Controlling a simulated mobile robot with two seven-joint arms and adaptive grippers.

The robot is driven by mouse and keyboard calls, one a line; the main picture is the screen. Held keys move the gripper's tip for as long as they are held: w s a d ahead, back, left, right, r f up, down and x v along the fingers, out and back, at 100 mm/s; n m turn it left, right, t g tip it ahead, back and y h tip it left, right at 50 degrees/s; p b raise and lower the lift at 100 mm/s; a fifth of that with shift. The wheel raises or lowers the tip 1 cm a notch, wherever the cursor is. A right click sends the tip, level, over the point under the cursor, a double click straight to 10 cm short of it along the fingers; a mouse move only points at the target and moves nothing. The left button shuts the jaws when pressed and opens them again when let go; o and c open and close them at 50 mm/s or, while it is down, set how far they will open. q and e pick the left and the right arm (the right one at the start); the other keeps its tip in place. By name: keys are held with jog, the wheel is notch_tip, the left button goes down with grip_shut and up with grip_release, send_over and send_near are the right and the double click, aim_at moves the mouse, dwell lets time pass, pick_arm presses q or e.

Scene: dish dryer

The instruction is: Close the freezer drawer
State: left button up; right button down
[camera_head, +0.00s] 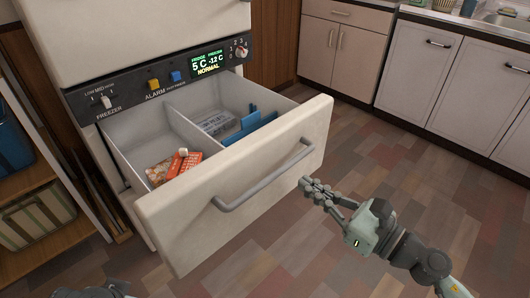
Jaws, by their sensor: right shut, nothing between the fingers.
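The freezer drawer (175,228) is pulled out from the white fridge-freezer, below its dark control panel (143,78). Its white front has a grey bar handle (265,176). Inside, a divider splits it; orange packets lie in the left compartment and blue and clear items in the right. My right gripper (306,183) is shut and empty, with its fingertips close to the right part of the drawer front, just right of the handle. I cannot tell whether they touch it. Part of my left arm shows at the bottom left edge; its gripper fingers cannot be made out.
A wooden shelf with a striped basket (37,216) and a blue box (10,140) stands at the left. White cabinets (420,75) and a counter with a sink (505,18) line the back right. The tiled floor (385,155) in between is clear.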

jog(key=p, duration=0.3)
send_near(255, 149)
jog(key=x, duration=0.5)
jog(key=shift+w+a+r, duration=0.15)
pick_arm(q)
jog(key=s+d+x, duration=0.1)
jog(key=x, duration=0.8)
jog(key=shift+d+f+h+p, duration=0.3)
jog(key=shift+d+f, duration=0.05)
jog(key=shift+d, duration=0.1)
pick_arm(e)
jog(key=shift+w+a, duration=0.5)
